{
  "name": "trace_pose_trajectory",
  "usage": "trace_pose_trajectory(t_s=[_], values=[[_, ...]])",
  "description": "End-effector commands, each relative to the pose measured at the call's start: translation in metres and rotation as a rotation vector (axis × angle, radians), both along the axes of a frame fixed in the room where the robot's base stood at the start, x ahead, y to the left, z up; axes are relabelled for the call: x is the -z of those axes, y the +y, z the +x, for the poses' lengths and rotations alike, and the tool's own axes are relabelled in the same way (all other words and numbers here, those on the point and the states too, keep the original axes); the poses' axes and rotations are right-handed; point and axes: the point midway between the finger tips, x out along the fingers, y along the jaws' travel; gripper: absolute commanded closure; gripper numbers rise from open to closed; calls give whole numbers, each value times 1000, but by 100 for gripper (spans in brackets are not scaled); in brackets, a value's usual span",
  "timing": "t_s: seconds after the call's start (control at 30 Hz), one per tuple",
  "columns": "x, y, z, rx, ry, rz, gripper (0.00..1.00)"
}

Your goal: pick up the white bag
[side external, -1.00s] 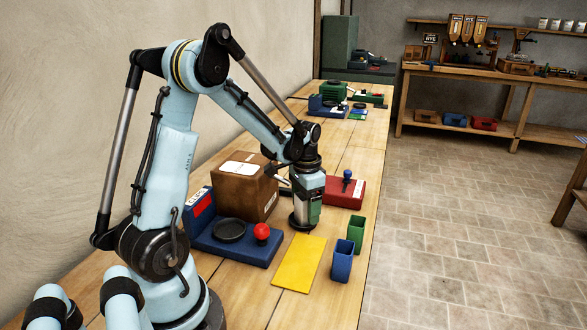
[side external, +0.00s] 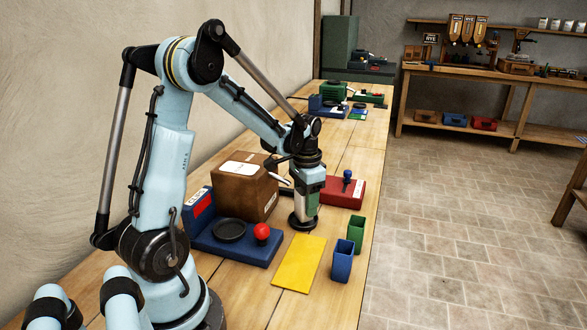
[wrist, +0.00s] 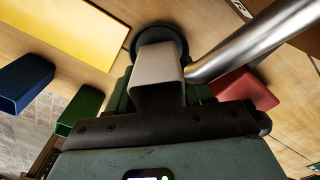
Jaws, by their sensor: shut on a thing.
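The white bag (wrist: 158,70) is a pale, tapered block in the wrist view, held in my gripper. In the side view my gripper (side external: 307,203) points straight down and is shut on the bag (side external: 298,204), which mostly hides behind the fingers. A round black disc (side external: 302,222) lies right under the bag on the bench. It also shows behind the bag in the wrist view (wrist: 176,37). I cannot tell whether the bag touches the disc or hangs just above it.
A brown carton (side external: 240,195) stands close left of my gripper. A blue base with a red ball knob (side external: 261,232) is in front of it. A yellow plate (side external: 299,265), blue cup (side external: 343,262) and green cup (side external: 356,230) lie nearer. A red box (side external: 342,190) is behind.

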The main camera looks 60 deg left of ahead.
Motion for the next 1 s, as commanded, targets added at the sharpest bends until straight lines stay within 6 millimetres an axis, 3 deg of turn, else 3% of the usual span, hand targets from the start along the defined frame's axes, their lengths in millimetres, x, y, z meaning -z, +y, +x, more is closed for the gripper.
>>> trace_pose_trajectory(t_s=[0.17,0.5,0.7,1.0], values=[[-27,0,0,0,0,0,87],[-71,-75,-5,7,0,0,87],[-88,-104,-5,4,0,0,87],[-112,-117,-6,0,0,0,87]])
